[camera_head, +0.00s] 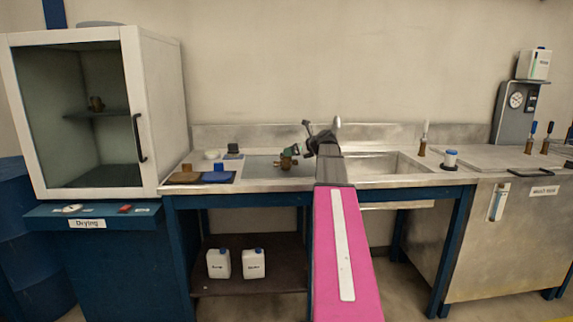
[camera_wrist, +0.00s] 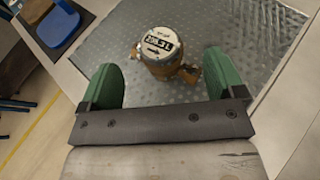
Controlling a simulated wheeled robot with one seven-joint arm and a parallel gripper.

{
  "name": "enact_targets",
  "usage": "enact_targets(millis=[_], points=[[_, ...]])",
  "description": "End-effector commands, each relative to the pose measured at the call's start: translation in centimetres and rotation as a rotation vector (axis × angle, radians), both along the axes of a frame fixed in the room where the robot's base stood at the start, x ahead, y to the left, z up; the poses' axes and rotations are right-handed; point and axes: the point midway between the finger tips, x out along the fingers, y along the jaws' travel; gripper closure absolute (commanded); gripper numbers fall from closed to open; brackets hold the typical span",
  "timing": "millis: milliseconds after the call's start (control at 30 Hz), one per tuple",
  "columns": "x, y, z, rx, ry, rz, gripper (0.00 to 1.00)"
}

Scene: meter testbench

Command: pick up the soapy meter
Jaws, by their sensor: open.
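The meter (camera_wrist: 162,52) is a brass-coloured body with a white round dial marked with an arrow and digits. It stands on the grey textured metal surface of the bench in the wrist view. It also shows in the head view (camera_head: 287,162), on the left part of the sink bench. I cannot make out soap on it. My gripper (camera_wrist: 165,85) has two green fingers, spread open and empty. The meter is between and just beyond the fingertips in the wrist view. In the head view, my dark wrist and pink arm reach to the bench beside the meter.
A sink basin (camera_head: 385,163) is to the right. A white drying cabinet (camera_head: 160,110) stands left. Two white jugs (camera_head: 218,264) are on the lower shelf.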

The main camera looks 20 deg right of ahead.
Motion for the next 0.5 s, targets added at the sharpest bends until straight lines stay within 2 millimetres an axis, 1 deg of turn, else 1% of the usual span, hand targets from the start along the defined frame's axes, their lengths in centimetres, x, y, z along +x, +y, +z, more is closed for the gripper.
enact_targets(millis=[233,500], points=[[1.4,0.8,-0.6,-0.001,0.001,0.001,0.12],[4.4,2.4,-2.1,-0.001,0.001,0.001,0.12]])
